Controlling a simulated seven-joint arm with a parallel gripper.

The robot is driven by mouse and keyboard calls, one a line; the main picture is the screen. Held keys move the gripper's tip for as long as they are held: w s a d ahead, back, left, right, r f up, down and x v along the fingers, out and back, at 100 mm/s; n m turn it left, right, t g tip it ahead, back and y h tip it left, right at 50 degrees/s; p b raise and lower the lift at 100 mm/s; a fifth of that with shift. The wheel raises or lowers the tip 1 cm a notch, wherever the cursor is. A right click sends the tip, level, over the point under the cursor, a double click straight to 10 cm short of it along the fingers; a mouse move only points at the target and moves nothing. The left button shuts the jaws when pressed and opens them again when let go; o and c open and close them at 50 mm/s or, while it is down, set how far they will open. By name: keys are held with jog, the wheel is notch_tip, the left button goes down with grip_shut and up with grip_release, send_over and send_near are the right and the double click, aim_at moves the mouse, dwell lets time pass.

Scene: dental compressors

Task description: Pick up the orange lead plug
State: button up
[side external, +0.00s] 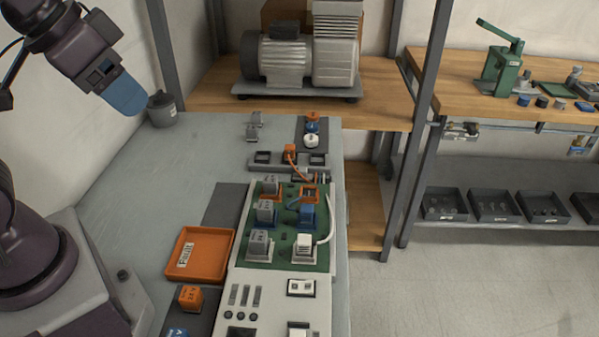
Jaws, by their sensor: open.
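The orange lead plug (289,150) stands in a dark holder strip (263,159) behind the green board. A thin orange lead runs from it toward the right end of the strip. My gripper (125,97), with blue fingers, is raised at the upper left, far to the left of the plug and above it. It is open, and nothing shows between its fingers. The green board (284,240) carries grey, blue and white blocks and an orange-framed socket (309,193).
An orange tray (201,231) with a label lies left of the board. An orange block (190,298) stands in front of it. A grey canister (162,108) stands at the bench's back left. A compressor (300,60) sits on the wooden shelf behind. The left bench top is mostly clear.

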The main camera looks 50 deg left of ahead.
jog(key=m+g+y, duration=0.2)
jog(key=m+y, duration=0.1)
jog(key=m, duration=2.4)
send_near(290, 146)
jog(key=x, duration=0.9)
jog(key=shift+f, duration=0.1)
